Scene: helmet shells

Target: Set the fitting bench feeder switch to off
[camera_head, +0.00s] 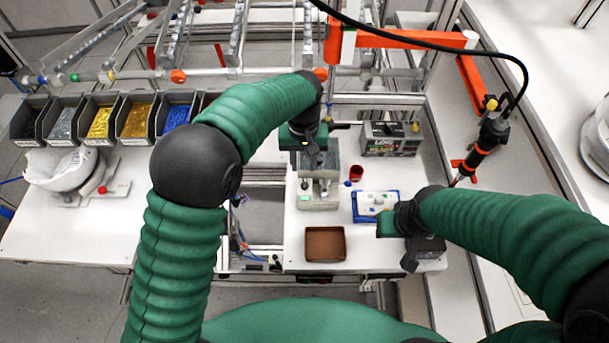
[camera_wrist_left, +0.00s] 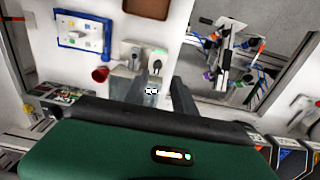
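A pale switch box (camera_wrist_left: 157,62) with a dark knob and a green-lit patch shows in the left wrist view, just beyond my left fingertips. It appears to be the feeder switch; the knob's setting is too small to read. A second pale unit (camera_wrist_left: 130,52) with a round front sits beside it. In the head view the pale grey housing (camera_head: 318,201) stands below my left gripper (camera_head: 314,158). My left gripper's fingers (camera_wrist_left: 164,88) are apart with nothing between them. My right gripper (camera_head: 402,240) hangs at the table's right; its fingers are unclear.
A blue-framed panel (camera_head: 376,206), a red cup (camera_head: 356,173) and a brown tray (camera_head: 325,243) are on the white table. A labelled box (camera_head: 391,139) stands at the back right. Several part bins (camera_head: 101,122) line the left. A black cable (camera_head: 430,43) hangs overhead.

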